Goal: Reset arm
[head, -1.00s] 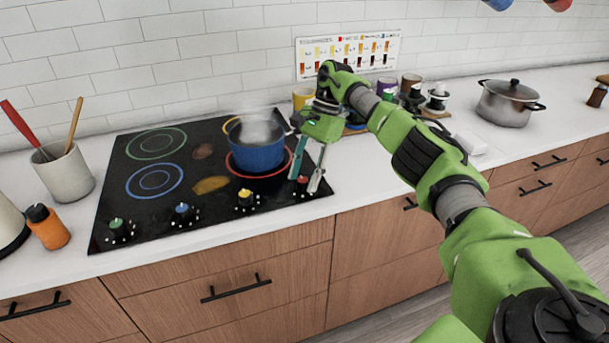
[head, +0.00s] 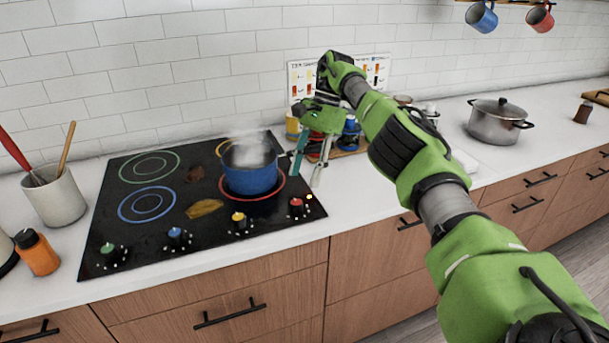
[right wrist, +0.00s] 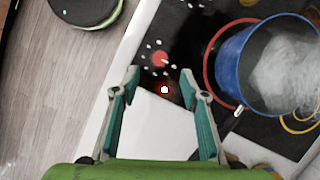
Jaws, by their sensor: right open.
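My right gripper (head: 307,166) is open and empty in the head view, raised just right of the steaming blue pot, with its fingers pointing down. In the right wrist view its two fingers (right wrist: 162,88) are spread apart with nothing between them, over the cooktop's edge and the white counter. My green right arm (head: 412,150) reaches in from the lower right. The blue pot (head: 250,178) sits on the red-ringed burner and shows at the right of the wrist view (right wrist: 265,65). My left gripper is not in view.
The black cooktop (head: 130,235) has several coloured knobs, including a red one (head: 296,206) near the gripper. A utensil crock (head: 55,198) and orange bottle (head: 37,254) stand left. A lidded steel pot (head: 497,124) stands right. Jars behind the gripper are partly hidden.

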